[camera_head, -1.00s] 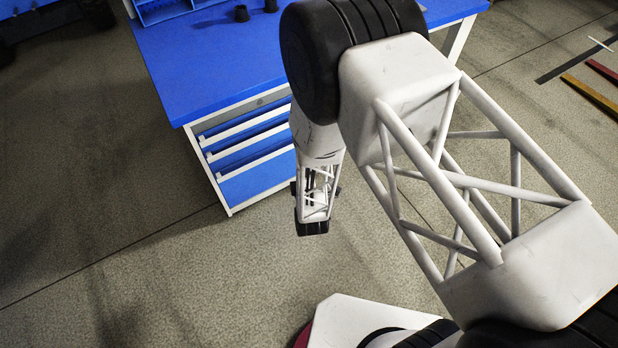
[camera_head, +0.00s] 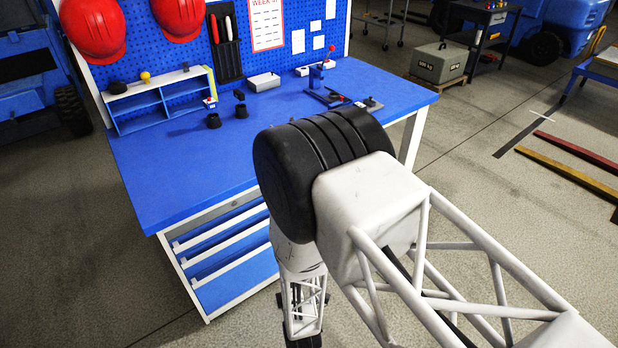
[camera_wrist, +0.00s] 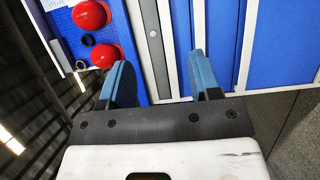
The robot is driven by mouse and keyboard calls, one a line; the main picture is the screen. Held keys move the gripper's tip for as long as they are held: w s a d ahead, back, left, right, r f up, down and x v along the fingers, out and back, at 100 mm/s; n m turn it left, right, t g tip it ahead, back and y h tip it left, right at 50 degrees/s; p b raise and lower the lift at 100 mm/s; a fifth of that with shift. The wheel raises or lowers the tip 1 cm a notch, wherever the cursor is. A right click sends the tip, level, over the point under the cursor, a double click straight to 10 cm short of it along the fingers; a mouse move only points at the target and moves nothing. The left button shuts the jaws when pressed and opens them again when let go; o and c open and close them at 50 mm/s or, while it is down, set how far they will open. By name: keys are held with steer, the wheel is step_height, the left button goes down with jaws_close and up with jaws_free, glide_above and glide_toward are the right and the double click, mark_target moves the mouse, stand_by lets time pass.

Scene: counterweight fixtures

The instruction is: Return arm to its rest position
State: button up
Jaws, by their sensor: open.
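My gripper (camera_wrist: 162,75) shows in the wrist view as two fingers with blue pads, spread apart with nothing held between them. Beyond them are the white frame and blue drawer fronts of the workbench, apart from the fingers. In the head view my white and black arm hangs down in front of the blue workbench (camera_head: 170,185), near its drawers. The end of the arm is cut off by the bottom edge there, so the fingers do not show.
Red helmets (camera_head: 92,27) hang on the pegboard. A grey weight (camera_head: 439,63) stands behind at right. Floor left of the bench is clear.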

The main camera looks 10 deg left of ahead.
steer(key=w+d+r+m+g+h, duration=0.1)
steer(key=w+d+r+m+g, duration=0.15)
steer(key=w+r, duration=0.35)
steer(key=w+d+r+m+g+h, duration=0.1)
steer(key=w+r+m, duration=0.25)
steer(key=r, duration=0.45)
steer(key=d+r+m+g+h, duration=0.1)
steer(key=d+r+m, duration=0.2)
steer(key=d+r, duration=0.3)
steer(key=d+r+m+g+h, duration=0.15)
steer(key=d+r, duration=0.25)
steer(key=r, duration=0.5)
steer(key=s+d+r+m+g+h, duration=0.1)
steer(key=s+d+r+m+g, duration=0.4)
steer(key=s+d+r, duration=0.6)
steer(key=s+d+r+m+g, duration=0.1)
steer(key=s+d+r+m, duration=0.2)
steer(key=s, duration=0.6)
steer(key=s+d+r+m+g+h, duration=0.1)
steer(key=s+d+r+m, duration=0.3)
steer(key=s, duration=0.4)
step_height(320, 180, up, 2)
steer(key=shift+s+d+g, duration=0.35)
steer(key=shift+d+g, duration=0.15)
steer(key=shift+d, duration=0.1)
steer(key=shift+h, duration=0.25)
